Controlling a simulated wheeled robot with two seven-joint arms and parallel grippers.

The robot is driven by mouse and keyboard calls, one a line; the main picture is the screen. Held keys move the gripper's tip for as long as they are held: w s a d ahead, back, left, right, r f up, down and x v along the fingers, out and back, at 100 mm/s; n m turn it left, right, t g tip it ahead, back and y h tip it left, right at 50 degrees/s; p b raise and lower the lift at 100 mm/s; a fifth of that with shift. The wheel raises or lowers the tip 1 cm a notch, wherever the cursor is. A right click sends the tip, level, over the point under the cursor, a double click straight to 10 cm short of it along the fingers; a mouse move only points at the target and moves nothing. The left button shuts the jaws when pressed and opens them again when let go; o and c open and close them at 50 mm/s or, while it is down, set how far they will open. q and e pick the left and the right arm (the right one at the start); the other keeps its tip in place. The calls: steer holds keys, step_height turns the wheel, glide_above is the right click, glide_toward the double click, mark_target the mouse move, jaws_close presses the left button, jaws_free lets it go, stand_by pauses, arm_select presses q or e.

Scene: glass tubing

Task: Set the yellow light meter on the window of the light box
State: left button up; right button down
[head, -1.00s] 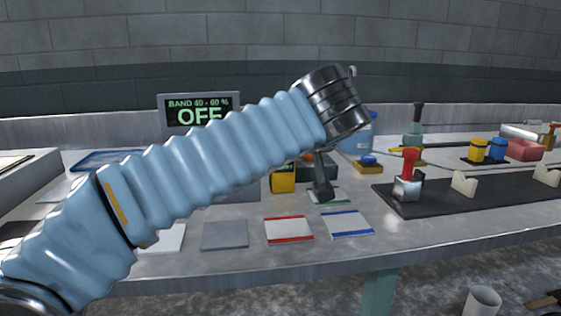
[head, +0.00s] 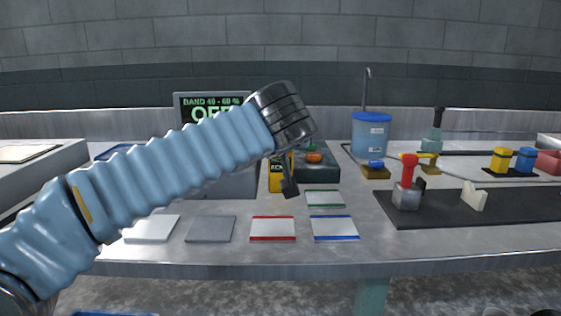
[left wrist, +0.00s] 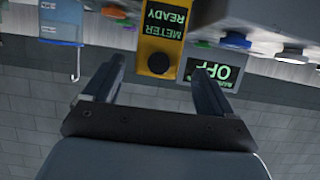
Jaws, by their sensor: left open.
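The yellow light meter (head: 275,178) stands on the bench, partly hidden behind my left gripper in the head view. In the left wrist view the meter (left wrist: 161,36) appears upside down; its screen reads METER READY above a black round part. My left gripper (left wrist: 158,68) is open, with the meter ahead of and between its fingertips, apparently not touching. In the head view a dark finger of my left gripper (head: 289,184) hangs beside the meter. A grey box (head: 237,183), perhaps the light box, is largely hidden behind my arm; its window cannot be made out.
A display (head: 212,99) reads BAND 40 - 60 % OFF. A dark box with an orange part (head: 322,172) stands right of the meter. Flat plates, including a red-edged one (head: 273,229), lie in front. A blue-lidded container (head: 371,134) and black mat (head: 448,205) are to the right.

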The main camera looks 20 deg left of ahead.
arm_select(q)
steer(key=p+x, duration=0.1)
steer(key=x, duration=0.4)
steer(key=shift+w+d+r, duration=0.15)
steer(key=c, duration=1.3)
steer(key=shift+o, duration=0.2)
steer(key=shift+r, duration=0.15)
